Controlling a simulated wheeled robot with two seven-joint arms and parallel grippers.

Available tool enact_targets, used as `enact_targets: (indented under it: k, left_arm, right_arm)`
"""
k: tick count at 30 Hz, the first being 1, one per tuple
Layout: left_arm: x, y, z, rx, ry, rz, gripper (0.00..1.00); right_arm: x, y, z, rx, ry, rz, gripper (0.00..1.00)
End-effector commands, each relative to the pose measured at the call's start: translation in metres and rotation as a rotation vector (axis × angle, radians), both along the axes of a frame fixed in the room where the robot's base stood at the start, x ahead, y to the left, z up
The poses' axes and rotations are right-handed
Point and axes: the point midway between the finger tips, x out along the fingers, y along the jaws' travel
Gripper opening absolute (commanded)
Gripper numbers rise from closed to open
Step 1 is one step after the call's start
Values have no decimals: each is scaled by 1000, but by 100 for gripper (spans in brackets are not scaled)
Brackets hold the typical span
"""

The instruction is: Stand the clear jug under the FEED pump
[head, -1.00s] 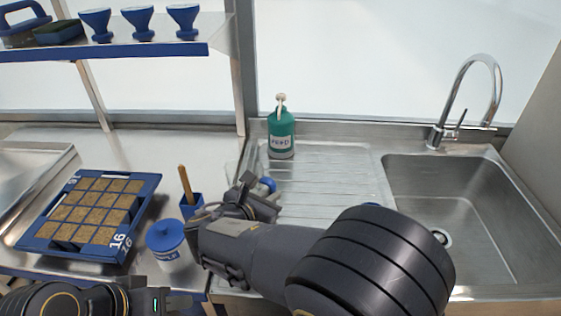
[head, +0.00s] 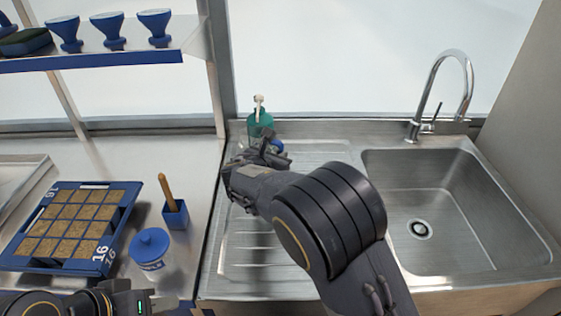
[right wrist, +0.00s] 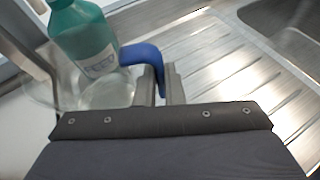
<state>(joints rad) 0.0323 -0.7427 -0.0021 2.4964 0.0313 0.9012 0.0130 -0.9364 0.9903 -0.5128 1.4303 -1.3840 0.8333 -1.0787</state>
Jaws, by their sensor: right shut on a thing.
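The green FEED pump bottle (head: 262,122) with its pale pump head stands at the back left of the ribbed drainboard; it also shows in the right wrist view (right wrist: 80,35). My right gripper (head: 268,150) is just in front of the bottle, shut on the blue handle (right wrist: 140,54) of the clear jug (right wrist: 108,92). The jug is in front of the bottle's lower part in the right wrist view. In the head view my wrist hides most of the jug. Whether its base touches the drainboard cannot be told. My left gripper (head: 178,310) is at the bottom edge, its jaws unclear.
A steel sink (head: 440,215) with a tap (head: 440,100) is on the right. On the left bench are a blue seed tray (head: 118,245), a blue-lidded tub (head: 149,247) and a blue holder (head: 175,214) with a wooden stick. The front drainboard is clear.

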Motion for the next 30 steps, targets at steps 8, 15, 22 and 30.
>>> enact_targets:
  k: [8,15,22,30]
  left_arm:
    - [0,0,2,0,0,0,36]
    - [0,0,2,0,0,0,36]
    - [0,0,2,0,0,0,36]
    - [0,0,-1,0,0,0,36]
  right_arm:
    - [11,-5,-10,-2,1,0,0]
    - [11,-5,-34,0,-1,1,0]
    - [11,-5,-35,1,-3,0,0]
    - [11,-5,-39,1,0,0,23]
